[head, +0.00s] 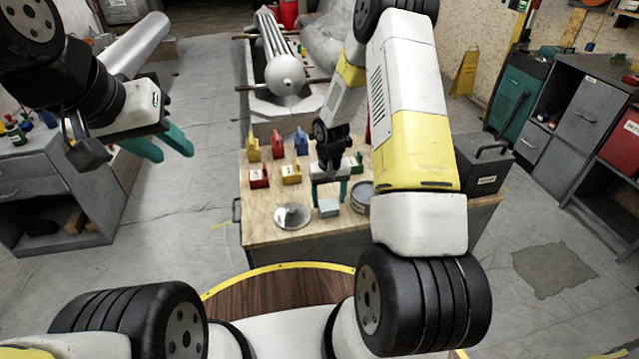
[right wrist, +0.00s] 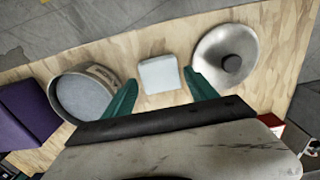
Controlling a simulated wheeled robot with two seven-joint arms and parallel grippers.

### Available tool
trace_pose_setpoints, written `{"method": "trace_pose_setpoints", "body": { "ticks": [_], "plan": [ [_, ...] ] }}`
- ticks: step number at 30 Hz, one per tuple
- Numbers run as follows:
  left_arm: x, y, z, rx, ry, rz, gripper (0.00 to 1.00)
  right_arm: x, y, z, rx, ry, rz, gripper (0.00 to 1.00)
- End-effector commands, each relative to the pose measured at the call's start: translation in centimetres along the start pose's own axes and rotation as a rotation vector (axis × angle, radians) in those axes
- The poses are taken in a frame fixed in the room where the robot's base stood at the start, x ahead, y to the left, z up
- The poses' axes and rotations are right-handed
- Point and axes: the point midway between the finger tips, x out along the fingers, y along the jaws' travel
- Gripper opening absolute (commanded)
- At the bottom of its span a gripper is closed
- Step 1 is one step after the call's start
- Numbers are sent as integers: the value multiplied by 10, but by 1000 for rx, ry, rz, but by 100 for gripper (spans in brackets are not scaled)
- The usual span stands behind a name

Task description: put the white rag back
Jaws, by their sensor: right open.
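The white rag looks like a small pale folded square (head: 328,208) on the front part of the wooden workbench top (head: 262,232). In the right wrist view the rag (right wrist: 160,73) lies flat between the fingertips. My right gripper (head: 329,199) is open and points down over the rag, one teal finger to each side; in the right wrist view the gripper (right wrist: 160,79) holds nothing. I cannot tell whether the fingers touch the rag. My left gripper (head: 175,154) is open and empty, in the air left of the bench.
A round tin (head: 361,198) and a metal lid (head: 293,215) flank the rag closely. Several coloured containers (head: 275,145) stand farther back on the bench. A dark toolbox (head: 484,163) is at its right. A grey cloth patch (head: 555,268) lies on the floor.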

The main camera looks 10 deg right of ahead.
Motion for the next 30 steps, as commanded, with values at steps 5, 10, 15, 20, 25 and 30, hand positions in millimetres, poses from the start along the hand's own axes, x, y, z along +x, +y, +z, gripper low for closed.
{"method": "trace_pose_setpoints", "body": {
  "ticks": [5, 10, 15, 20, 25, 30],
  "plan": [
    [0, 0, 0, 0, 0, 0, 36, -42, 0, -1, 0, 4, 0, 66],
    [0, 0, 0, 0, 0, 0, 36, -72, 0, -1, 1, 3, 0, 66],
    [0, 0, 0, 0, 0, 0, 36, -89, 0, 0, 0, 2, 0, 66],
    [0, 0, 0, 0, 0, 0, 36, -125, 1, 4, 1, 38, 1, 66],
    [0, 0, 0, 0, 0, 0, 36, -208, 0, 29, 5, 135, -6, 66],
    [0, 0, 0, 0, 0, 0, 36, -285, -4, 75, 8, 240, -29, 66]
  ]
}}
